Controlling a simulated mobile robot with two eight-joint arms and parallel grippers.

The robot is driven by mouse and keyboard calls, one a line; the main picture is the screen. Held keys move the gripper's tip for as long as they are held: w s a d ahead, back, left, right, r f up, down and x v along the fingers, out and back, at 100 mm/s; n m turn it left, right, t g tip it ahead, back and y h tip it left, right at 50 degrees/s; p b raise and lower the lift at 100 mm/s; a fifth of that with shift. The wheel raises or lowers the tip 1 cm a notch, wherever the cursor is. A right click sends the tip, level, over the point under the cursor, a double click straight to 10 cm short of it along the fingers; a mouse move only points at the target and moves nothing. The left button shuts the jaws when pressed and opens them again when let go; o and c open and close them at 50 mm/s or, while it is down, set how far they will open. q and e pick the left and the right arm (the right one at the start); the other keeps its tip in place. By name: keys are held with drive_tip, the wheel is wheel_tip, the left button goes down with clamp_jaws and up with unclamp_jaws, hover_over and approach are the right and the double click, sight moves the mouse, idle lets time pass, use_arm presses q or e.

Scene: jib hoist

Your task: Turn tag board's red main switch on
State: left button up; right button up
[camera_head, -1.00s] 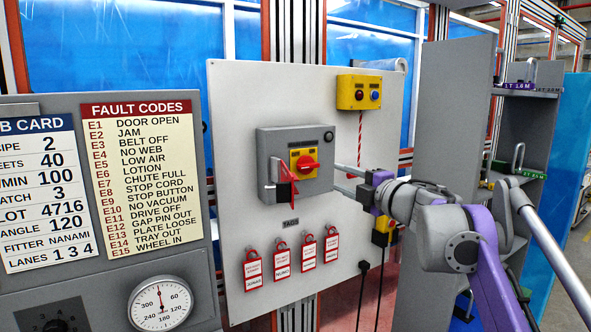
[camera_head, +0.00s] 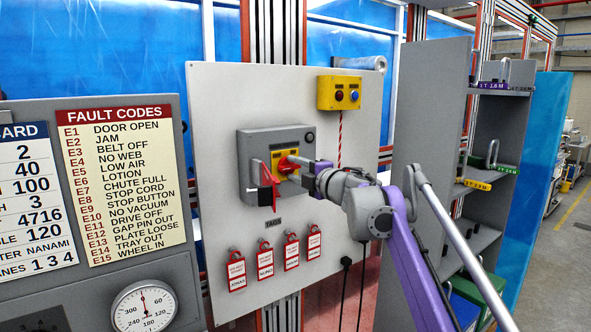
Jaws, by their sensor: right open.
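The tag board (camera_head: 215,130) is a pale upright panel in the middle of the head view. On it is a grey switch box (camera_head: 257,150) with a yellow plate and the red main switch (camera_head: 287,166). A red tag (camera_head: 269,190) hangs at the box's left part, by a metal hasp. My right gripper (camera_head: 292,165) is at the red switch, coming from the right, with its fingers open. The fingers partly hide the switch, and I cannot tell whether they touch it. My left gripper is not in view.
Several red tags (camera_head: 264,263) hang in a row below the box. A yellow box (camera_head: 340,93) with two buttons is above right. A fault codes panel (camera_head: 120,180) with a dial (camera_head: 144,306) stands left. A grey shelf cabinet (camera_head: 425,140) stands right.

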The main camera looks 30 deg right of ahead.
clamp_jaws()
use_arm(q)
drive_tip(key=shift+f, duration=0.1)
use_arm(e)
drive_tip(key=shift+m, duration=0.4)
drive_tip(key=m, duration=0.3)
drive_tip(key=shift+m, duration=0.3)
drive_tip(key=m+b, duration=0.1)
drive_tip(key=m, duration=0.3)
drive_tip(key=shift+m, duration=0.3)
drive_tip(key=m, duration=0.4)
drive_tip(key=shift+m, duration=0.3)
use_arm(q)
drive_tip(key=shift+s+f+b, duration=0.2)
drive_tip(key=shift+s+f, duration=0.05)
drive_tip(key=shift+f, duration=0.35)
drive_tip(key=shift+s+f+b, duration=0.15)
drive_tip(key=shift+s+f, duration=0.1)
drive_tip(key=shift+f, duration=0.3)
use_arm(e)
drive_tip(key=m, duration=0.4)
drive_tip(key=shift+m, duration=0.4)
